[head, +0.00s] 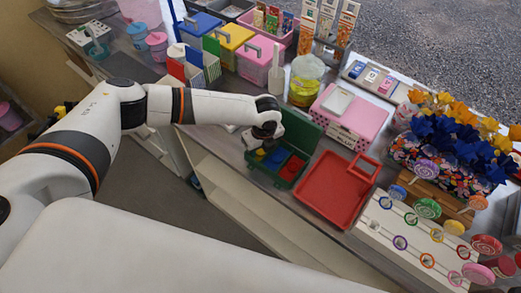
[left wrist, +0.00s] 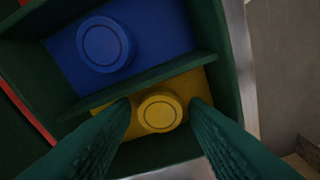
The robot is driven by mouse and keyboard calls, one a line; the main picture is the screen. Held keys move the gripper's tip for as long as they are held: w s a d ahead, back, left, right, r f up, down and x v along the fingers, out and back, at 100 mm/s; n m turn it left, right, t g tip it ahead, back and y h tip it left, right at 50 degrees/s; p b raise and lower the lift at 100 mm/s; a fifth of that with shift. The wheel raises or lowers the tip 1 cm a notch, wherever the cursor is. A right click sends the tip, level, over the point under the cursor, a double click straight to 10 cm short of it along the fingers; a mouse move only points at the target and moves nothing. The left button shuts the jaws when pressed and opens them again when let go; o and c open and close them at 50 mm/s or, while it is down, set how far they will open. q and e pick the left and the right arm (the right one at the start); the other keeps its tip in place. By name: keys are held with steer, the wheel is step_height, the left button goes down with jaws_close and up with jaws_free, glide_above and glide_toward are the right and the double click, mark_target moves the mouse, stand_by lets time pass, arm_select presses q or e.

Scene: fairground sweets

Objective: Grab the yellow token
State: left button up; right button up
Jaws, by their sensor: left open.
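The yellow token (left wrist: 160,112) is a round disc lying in the yellow-floored compartment of a green box (head: 303,133). It also shows as a small patch in the head view (head: 260,153), under my gripper. My left gripper (head: 258,146) is over that end of the box, pointing down. In the left wrist view its two green fingers (left wrist: 160,104) are open, one on each side of the yellow token, with nothing held. A blue token (left wrist: 103,44) lies in the neighbouring blue compartment, past a green divider. My right gripper is not in view.
The box's third compartment is red (head: 292,167). A red tray (head: 335,190) stands right of the box, and a pink box (head: 350,113) and a yellow jar (head: 304,88) stand behind. A white rack of rings (head: 410,240) is farther right.

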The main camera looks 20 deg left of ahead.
arm_select(q)
steer(key=shift+c, duration=0.3)
steer(key=c, duration=0.7)
steer(key=shift+o, duration=0.2)
steer(key=shift+r, duration=0.1)
